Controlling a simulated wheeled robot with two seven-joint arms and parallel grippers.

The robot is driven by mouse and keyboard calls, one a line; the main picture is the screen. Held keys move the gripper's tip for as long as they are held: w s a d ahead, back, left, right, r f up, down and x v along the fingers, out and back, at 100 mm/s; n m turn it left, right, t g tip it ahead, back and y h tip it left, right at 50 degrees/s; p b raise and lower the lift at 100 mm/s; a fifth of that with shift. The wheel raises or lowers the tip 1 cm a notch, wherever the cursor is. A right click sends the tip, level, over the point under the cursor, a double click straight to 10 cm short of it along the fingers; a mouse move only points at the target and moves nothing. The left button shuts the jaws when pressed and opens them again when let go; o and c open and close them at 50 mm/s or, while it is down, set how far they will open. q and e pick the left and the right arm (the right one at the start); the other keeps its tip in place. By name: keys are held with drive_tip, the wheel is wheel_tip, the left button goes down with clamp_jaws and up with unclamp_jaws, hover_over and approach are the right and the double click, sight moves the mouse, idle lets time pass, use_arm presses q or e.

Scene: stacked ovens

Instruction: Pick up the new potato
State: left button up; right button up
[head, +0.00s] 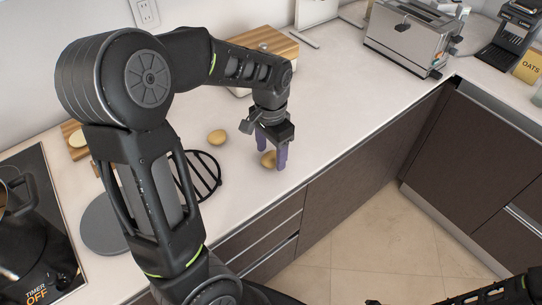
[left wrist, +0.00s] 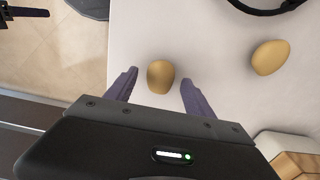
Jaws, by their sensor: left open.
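A yellow-brown potato (head: 268,159) lies on the white counter near its front edge. My left gripper (head: 271,165) is open, pointing down, with its purple fingers at this potato. In the left wrist view the potato (left wrist: 160,76) lies centred between the two open fingertips (left wrist: 158,82), with gaps on both sides; I cannot tell whether the fingers are down at its height. A second, similar potato (head: 217,137) lies further back on the counter; it also shows at the right of the left wrist view (left wrist: 270,57). My right gripper cannot be made out; only part of my right arm shows at bottom right.
A black round trivet (head: 200,176) and a grey disc (head: 104,226) lie left of the potatoes. A stove with a pot (head: 18,212) is at far left. A wooden block (head: 268,40) and a toaster (head: 408,40) stand behind. Counter right of the gripper is clear.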

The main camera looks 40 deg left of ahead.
use_arm(q)
drive_tip(key=shift+f, duration=0.5)
drive_tip(key=shift+c, duration=0.5)
clamp_jaws()
